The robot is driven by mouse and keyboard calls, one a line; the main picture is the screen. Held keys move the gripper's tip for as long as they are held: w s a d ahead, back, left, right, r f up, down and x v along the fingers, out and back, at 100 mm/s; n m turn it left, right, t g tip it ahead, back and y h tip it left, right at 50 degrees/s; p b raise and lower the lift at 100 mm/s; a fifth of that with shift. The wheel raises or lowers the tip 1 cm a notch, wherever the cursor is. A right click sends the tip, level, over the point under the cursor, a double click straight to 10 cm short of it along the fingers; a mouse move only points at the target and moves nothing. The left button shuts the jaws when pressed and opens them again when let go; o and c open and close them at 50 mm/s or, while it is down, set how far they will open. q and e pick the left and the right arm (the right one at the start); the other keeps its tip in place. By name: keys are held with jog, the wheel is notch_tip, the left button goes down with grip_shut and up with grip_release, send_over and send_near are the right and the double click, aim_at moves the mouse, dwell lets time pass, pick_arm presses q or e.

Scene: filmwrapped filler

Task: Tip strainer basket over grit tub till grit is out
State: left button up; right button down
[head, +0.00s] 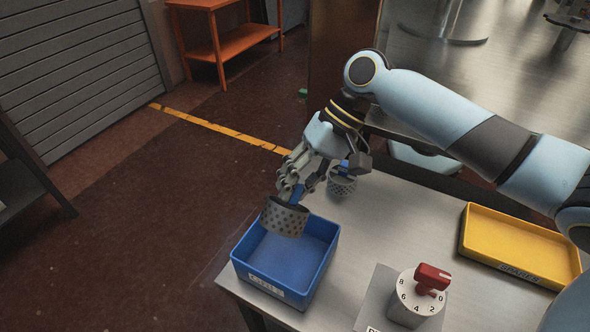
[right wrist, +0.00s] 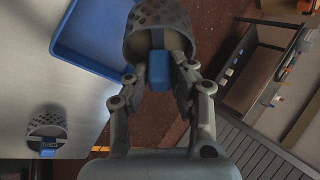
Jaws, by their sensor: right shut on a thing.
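A grey perforated strainer basket (head: 284,219) with a blue handle hangs over the back left part of the blue tub (head: 321,262). My right gripper (head: 293,190) is shut on the blue handle, which shows between the fingers in the right wrist view (right wrist: 159,71). The basket (right wrist: 146,18) looks only slightly tilted. A brownish-grey surface shows inside it in the right wrist view; I cannot tell whether it is grit. The visible tub floor is plain blue, with no grit to see. My left gripper is in neither view.
A second perforated basket (head: 341,186) with a blue handle stands on the metal table (head: 385,222) behind the tub. A yellow tray (head: 520,246) lies at the right. A dial with a red knob (head: 431,279) stands at the front. The middle of the table is clear.

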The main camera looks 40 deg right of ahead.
jog(key=shift+w+d+f+m+g+y+b, duration=0.1)
jog(key=shift+d+f+m+g+y+b, duration=0.15)
jog(key=shift+y+b, duration=0.55)
jog(key=shift+w+d+f+m+g+y+b, duration=0.1)
jog(key=shift+f+y+b, duration=0.3)
jog(key=shift+b, duration=0.75)
jog(key=shift+w+d+f+m+g+y+b, duration=0.1)
jog(key=shift+f+m+g+y+b, duration=0.4)
jog(key=shift+y+b, duration=1.45)
jog(key=shift+s+d+f+m+g+y+b, duration=0.1)
jog(key=shift+f+m+y+b, duration=0.65)
jog(key=shift+y+b, duration=1.2)
jog(key=shift+w+d+f+m+g+y+b, duration=0.1)
jog(key=shift+f+m+g+y+b, duration=0.2)
jog(key=shift+f+y+b, duration=1.15)
jog(key=shift+r+b, duration=0.5)
jog(key=shift+b, duration=0.35)
jog(key=shift+r, duration=0.15)
jog(key=shift+r+p, duration=0.5)
jog(key=shift+p, duration=0.1)
jog(key=shift+f, duration=0.15)
